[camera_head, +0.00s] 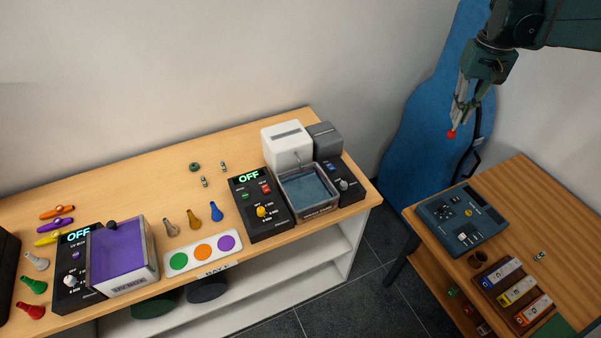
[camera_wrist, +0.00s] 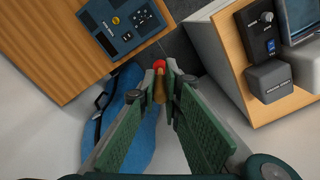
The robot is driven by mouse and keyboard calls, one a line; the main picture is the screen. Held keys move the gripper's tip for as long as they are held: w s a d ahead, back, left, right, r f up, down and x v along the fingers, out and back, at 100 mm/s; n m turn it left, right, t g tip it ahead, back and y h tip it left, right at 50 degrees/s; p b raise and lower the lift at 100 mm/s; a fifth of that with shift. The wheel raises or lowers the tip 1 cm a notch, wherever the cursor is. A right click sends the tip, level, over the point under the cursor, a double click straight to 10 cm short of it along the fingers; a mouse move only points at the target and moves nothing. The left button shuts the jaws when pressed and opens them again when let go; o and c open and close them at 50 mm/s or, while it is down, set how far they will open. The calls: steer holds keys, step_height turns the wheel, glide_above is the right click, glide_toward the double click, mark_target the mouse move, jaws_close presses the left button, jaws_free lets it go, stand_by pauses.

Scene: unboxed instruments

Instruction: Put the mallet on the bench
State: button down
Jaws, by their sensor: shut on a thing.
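My gripper (camera_head: 461,112) is shut on the mallet, high in front of the blue instrument case. The mallet's red head (camera_head: 451,134) points down below the fingertips. In the wrist view, the red head (camera_wrist: 160,64) and a short brown handle show between the fingers of my gripper (camera_wrist: 165,82); the rest of the handle is hidden. A long wood-topped bench (camera_head: 120,205) with white shelves stands at the left. A smaller wooden table (camera_head: 540,205) stands at the lower right. I cannot tell which one the task calls the bench. The mallet touches neither.
The long top holds a purple-lidded box (camera_head: 122,258), a black OFF panel (camera_head: 262,205), a water basin (camera_head: 308,190) and coloured pieces. The right table holds a blue control panel (camera_head: 462,222) and a block rack (camera_head: 513,292). The blue case (camera_head: 425,130) leans by the wall.

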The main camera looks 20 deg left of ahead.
steer(key=s+a+n+p, duration=0.2)
steer(key=s+a+n, duration=0.1)
steer(key=a, duration=1.2)
steer(key=s+a+n+p, duration=0.1)
steer(key=s+a+n, duration=0.2)
steer(key=a, duration=1.2)
steer(key=s+a+n+p, duration=0.2)
steer(key=s+a+n, duration=0.15)
steer(key=a, duration=1.05)
steer(key=s+a+n+p, duration=0.4)
steer(key=s+a+n, duration=0.3)
steer(key=s+a, duration=1.85)
step_height(320, 180, down, 11)
steer(key=w+a, duration=0.1)
steer(key=w, duration=0.1)
steer(key=shift+w+a+f+m, duration=0.15)
steer(key=shift+a+m, duration=0.05)
steer(key=shift+m, duration=0.15)
step_height(320, 180, down, 6)
steer(key=shift+f, duration=0.15)
